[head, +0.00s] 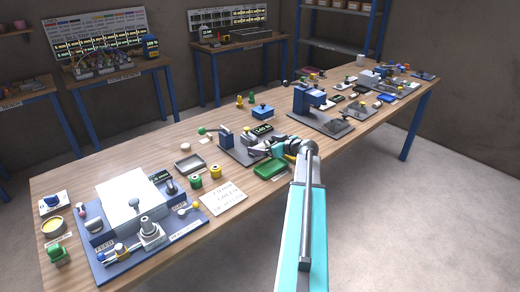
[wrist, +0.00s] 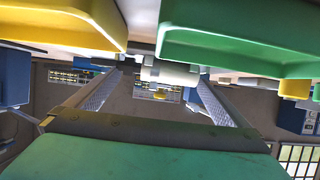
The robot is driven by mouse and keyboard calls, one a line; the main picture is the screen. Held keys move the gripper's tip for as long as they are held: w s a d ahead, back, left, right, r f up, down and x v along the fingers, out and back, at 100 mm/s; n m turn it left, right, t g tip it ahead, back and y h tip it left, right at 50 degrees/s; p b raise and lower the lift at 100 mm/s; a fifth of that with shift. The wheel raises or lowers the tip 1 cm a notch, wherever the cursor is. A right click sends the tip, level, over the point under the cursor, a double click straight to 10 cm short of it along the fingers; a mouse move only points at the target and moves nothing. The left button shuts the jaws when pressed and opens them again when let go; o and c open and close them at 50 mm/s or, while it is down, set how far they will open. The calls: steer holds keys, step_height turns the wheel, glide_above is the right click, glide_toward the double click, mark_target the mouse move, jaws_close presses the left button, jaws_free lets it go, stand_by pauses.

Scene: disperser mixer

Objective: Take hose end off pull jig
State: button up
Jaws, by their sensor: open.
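The likely pull jig (head: 238,152) is a dark plate with a blue-grey upright block, metal parts and a green-lit readout (head: 262,129), mid-table in the head view. My gripper (head: 288,148) is at its right end, small and partly hidden by my wrist. In the wrist view my gripper (wrist: 165,84) is open, its two grey fingers spread apart. A pale cylindrical piece (wrist: 171,73) shows between and beyond the fingertips; it may be the hose end, but I cannot tell for certain. Contact with the fingers is not clear.
A green tray (head: 270,169) lies just in front of the jig; a green tray (wrist: 240,40) looms close in the wrist view beside a yellow one (wrist: 60,25). A blue press (head: 308,97) stands behind right. A mixer station (head: 130,200) fills the table's near left.

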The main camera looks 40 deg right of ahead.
steer(key=c, duration=1.1)
steer(key=shift+r, duration=0.15)
steer(key=shift+r+b, duration=0.7)
steer(key=shift+r, duration=0.7)
steer(key=shift+s+d+r, duration=0.1)
steer(key=shift+s+r, duration=0.1)
steer(key=shift+s, duration=0.15)
steer(key=s+d+b, duration=0.1)
steer(key=s, duration=0.4)
steer(key=s+d+r+b, duration=0.1)
steer(key=s, duration=0.4)
steer(key=s+d+b, duration=0.1)
steer(key=s+b, duration=0.1)
steer(key=s, duration=0.3)
steer(key=shift+d+r, duration=0.3)
